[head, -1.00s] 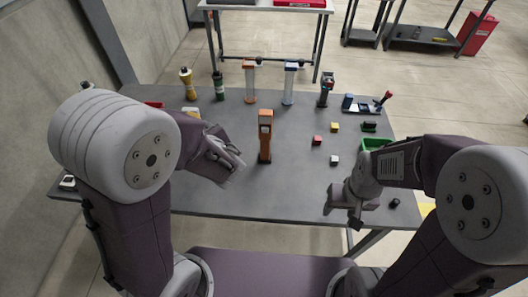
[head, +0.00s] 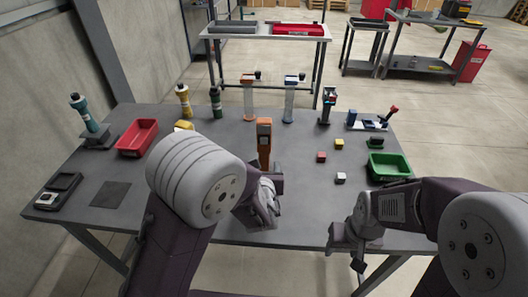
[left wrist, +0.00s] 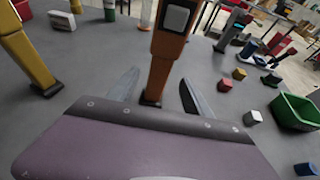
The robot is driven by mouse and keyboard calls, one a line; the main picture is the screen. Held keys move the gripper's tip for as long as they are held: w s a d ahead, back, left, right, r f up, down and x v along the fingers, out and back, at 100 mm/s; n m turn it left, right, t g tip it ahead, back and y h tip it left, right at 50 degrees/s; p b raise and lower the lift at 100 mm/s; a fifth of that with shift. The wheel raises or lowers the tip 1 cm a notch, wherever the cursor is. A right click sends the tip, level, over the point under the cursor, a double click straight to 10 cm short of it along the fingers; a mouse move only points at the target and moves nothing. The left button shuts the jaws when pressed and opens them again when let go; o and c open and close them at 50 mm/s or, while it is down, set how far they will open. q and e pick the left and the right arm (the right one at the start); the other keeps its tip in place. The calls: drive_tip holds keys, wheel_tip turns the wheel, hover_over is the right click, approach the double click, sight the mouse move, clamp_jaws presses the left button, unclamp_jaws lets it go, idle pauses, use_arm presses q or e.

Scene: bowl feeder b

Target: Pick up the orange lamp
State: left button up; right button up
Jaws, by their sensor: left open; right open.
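The orange lamp (head: 264,140) stands upright near the middle of the table, with a dark panel near its top. In the left wrist view the orange lamp (left wrist: 166,50) rises between and beyond the two fingers. My left gripper (head: 272,197) is open just in front of the lamp; its fingers also show in the left wrist view (left wrist: 157,92), one on each side of the lamp's lower part. I cannot tell whether either finger touches it. My right gripper (head: 350,246) is open and empty by the table's front edge, apart from the lamp.
Red (head: 321,157), yellow (head: 339,144) and white (head: 340,178) cubes lie right of the lamp. A green bin (head: 389,166) is farther right, a red bin (head: 137,137) at left. Several upright tools and lamps line the back of the table (head: 300,205).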

sight(264, 161)
use_arm(q)
drive_tip(key=x, duration=0.4)
drive_tip(key=shift+s, duration=0.15)
drive_tip(key=shift+r, duration=0.1)
drive_tip(key=c, duration=0.4)
clamp_jaws()
